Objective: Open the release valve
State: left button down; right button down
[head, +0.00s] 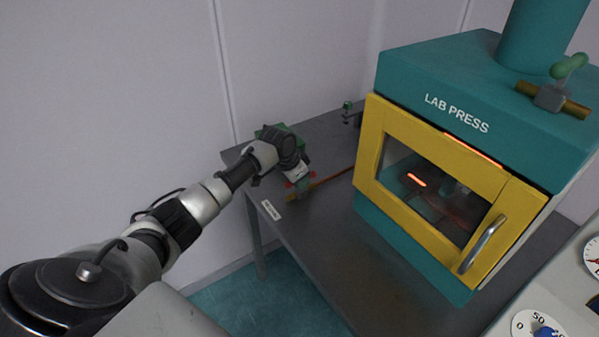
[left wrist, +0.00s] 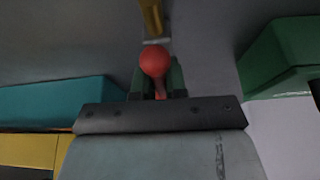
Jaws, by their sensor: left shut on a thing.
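A release valve with a brass-coloured pipe (head: 328,178) sits low on the grey table, left of the lab press. In the left wrist view a red ball knob (left wrist: 154,62) on a short red stem lies between my green fingertips, with a brass part (left wrist: 151,16) beyond it. My left gripper (head: 299,184) reaches down over the pipe's left end and is shut on the red-knobbed handle. The gripper and wrist hide most of the valve body in the head view. My right gripper is not in view.
The teal lab press (head: 440,75) with its closed yellow door (head: 395,130) stands right of the gripper. Another valve with a green handle (head: 569,66) is on its top. A small green-topped fitting (head: 347,106) stands behind. The front table surface (head: 335,235) is clear.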

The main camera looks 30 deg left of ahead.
pick_arm(q)
jog(key=shift+r, duration=0.2)
jog(key=shift+f+n, duration=0.15)
jog(key=shift+n, duration=0.25)
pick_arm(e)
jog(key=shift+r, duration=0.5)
pick_arm(q)
jog(key=c, duration=1.2)
grip_release()
jog(key=shift+o, duration=0.2)
jog(key=b+v, duration=0.1)
jog(key=v, duration=0.9)
jog(key=shift+s+r, duration=0.25)
jog(key=shift+r, duration=0.1)
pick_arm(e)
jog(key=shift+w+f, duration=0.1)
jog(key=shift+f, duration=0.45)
